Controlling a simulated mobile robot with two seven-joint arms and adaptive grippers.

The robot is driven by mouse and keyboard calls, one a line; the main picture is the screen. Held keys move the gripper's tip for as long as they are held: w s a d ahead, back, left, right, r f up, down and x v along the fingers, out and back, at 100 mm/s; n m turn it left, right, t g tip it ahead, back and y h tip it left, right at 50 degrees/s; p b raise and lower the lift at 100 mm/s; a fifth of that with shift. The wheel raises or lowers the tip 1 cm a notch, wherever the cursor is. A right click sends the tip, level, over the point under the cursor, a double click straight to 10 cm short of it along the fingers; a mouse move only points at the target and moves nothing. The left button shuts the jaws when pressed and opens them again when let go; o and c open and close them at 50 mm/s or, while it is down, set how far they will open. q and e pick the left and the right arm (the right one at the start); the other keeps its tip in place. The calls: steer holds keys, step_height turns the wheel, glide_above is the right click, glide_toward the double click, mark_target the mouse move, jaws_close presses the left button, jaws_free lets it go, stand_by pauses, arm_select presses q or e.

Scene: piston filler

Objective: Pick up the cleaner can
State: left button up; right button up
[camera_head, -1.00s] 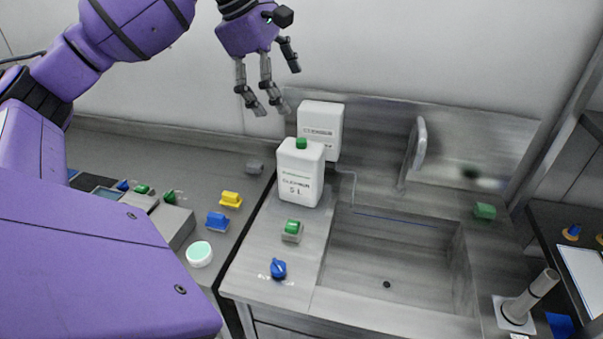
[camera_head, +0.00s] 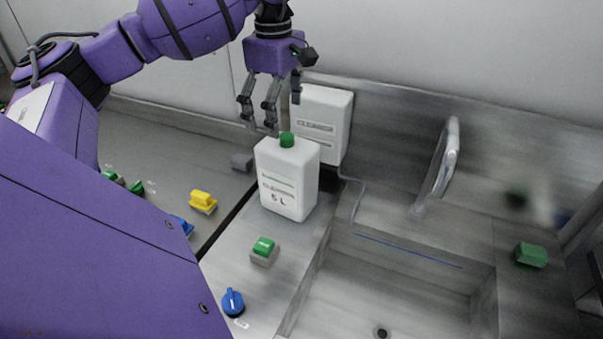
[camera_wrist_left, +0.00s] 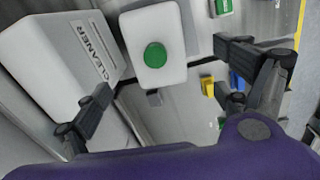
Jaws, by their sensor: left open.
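The cleaner can (camera_head: 287,180) is a white upright jug with a green cap and a "5 L" label. It stands on the steel counter left of the sink. My left gripper (camera_head: 268,115) is open and empty, above and slightly behind the can's top, with its fingers pointing down. In the left wrist view, the can's white top and green cap (camera_wrist_left: 155,54) show ahead, between the spread fingers (camera_wrist_left: 170,85). The gap between fingertips and can is hard to judge. My right gripper is not in view.
A white wall box (camera_head: 322,120), marked "CLEANER" in the wrist view, is close behind the can. A green button (camera_head: 263,250) and blue knob (camera_head: 232,302) sit in front. The sink (camera_head: 400,290) and curved tap (camera_head: 440,170) are to the right. A yellow switch (camera_head: 203,201) is left.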

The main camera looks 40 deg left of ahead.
mark_target(283, 136)
arm_select(q)
step_height(283, 136, down, 4)
steer(key=shift+b, duration=0.5)
steer(key=shift+w+f, duration=0.25)
steer(key=shift+f, duration=0.55)
steer(key=shift+d+f, duration=0.1)
steer(key=shift+f, duration=0.25)
steer(key=f, duration=0.1)
steer(key=f+p, duration=0.1)
steer(key=f, duration=0.3)
steer(key=shift+w+d+f, duration=0.1)
steer(key=shift+w+d, duration=0.15)
steer(key=shift+d, duration=0.05)
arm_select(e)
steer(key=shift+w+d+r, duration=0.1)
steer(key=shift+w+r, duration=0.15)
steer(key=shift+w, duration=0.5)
arm_select(q)
steer(key=shift+c, duration=0.2)
steer(key=c, duration=2.1)
steer(key=shift+c, duration=0.2)
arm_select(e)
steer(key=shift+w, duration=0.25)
